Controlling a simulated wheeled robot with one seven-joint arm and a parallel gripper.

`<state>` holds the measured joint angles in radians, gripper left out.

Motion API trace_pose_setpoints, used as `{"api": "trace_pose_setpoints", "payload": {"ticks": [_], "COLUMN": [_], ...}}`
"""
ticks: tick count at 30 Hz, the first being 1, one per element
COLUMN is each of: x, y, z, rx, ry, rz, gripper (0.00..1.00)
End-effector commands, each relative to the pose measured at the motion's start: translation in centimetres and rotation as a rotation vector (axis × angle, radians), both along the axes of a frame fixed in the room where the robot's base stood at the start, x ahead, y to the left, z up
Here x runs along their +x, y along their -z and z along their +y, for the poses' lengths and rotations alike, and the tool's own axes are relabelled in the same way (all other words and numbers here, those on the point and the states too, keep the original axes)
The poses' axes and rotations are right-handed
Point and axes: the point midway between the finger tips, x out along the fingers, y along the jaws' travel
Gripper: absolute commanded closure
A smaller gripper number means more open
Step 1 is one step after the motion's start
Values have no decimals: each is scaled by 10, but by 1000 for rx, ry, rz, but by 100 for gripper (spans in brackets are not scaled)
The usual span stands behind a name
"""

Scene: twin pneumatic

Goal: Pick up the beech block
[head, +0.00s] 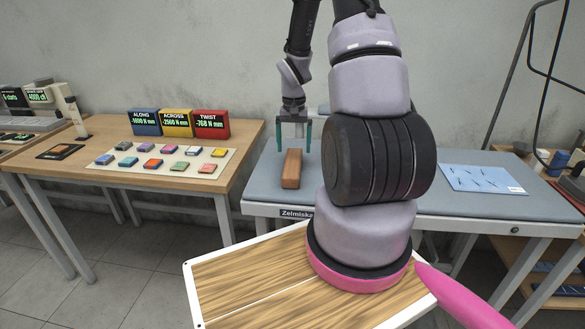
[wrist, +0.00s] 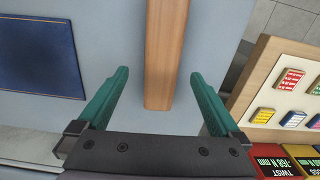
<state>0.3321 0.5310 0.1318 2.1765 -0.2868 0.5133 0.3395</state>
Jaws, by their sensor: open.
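The beech block (head: 292,168) is a long reddish-brown wooden bar lying on the grey-blue bench top (head: 262,195). In the wrist view the block (wrist: 165,55) runs from the top edge down to between the fingertips. My gripper (head: 295,150) has two green fingers and hangs over the block, pointing down. In the wrist view my gripper (wrist: 160,80) is open, one finger on each side of the block's near end, with a gap on both sides. Nothing is held. I cannot tell the exact height of the fingertips above the bench.
A blue sheet (head: 482,179) lies on the bench at the right. A wooden table (head: 75,178) at left bears blue, yellow and red display boxes (head: 177,123) and a board of coloured blocks (head: 120,168). My arm hides part of the bench.

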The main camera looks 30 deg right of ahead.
Motion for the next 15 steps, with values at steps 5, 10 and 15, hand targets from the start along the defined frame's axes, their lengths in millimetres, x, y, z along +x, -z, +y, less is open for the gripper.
{"api": "trace_pose_setpoints", "payload": {"ticks": [5,10,15], "x": [0,0,1], "y": [17,36,61], "z": [1,3,4], "rx": [1,2,1], "ry": [0,-1,0], "rz": [1,3,2], "gripper": [0,0,0]}}
